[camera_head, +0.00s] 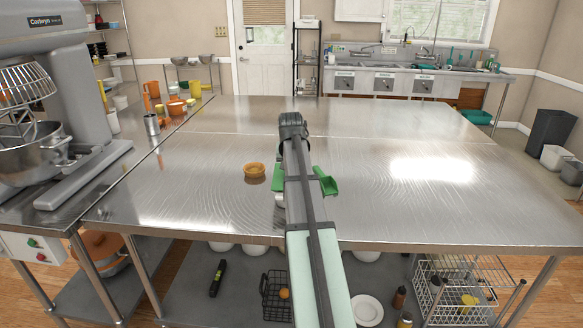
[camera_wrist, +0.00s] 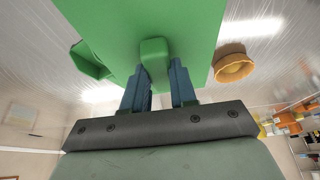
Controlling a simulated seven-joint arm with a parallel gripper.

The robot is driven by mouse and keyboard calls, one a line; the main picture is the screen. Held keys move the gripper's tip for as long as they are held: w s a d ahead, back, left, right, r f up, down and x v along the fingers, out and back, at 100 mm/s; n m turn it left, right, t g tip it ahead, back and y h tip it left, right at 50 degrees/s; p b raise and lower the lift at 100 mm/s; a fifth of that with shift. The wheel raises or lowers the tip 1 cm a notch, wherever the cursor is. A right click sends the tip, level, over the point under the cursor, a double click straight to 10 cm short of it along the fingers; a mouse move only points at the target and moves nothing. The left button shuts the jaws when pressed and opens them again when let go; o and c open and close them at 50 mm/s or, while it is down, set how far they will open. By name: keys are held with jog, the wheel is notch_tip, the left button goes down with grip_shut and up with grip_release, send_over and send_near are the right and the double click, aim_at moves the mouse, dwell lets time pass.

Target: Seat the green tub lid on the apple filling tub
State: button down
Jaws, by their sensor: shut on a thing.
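The green tub lid (camera_wrist: 195,25) is a broad flat sheet filling the upper middle of the wrist view. It has a block-like green handle (camera_wrist: 154,58). My gripper (camera_wrist: 156,72) is shut on this handle, with one blue finger on each side. In the head view my arm hides the gripper and most of the lid; a small green part (camera_head: 278,182) shows just left of the arm. The area under the lid is hidden, so I cannot tell whether the lid touches anything.
An orange, fluted bowl-like thing (camera_head: 255,170) stands on the steel table (camera_head: 400,215), left of my arm. A mixer (camera_head: 60,100) stands far left. The table's right side is clear.

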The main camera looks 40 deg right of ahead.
jog(key=shift+f, duration=0.4)
dwell(0.4)
jog(key=c, duration=0.8)
grip_release()
jog(key=shift+r, duration=0.1)
jog(key=shift+v, duration=1.4)
jog(key=v, duration=1.3)
jog(key=shift+s+a+r, duration=0.15)
jog(key=shift+s+r, duration=0.1)
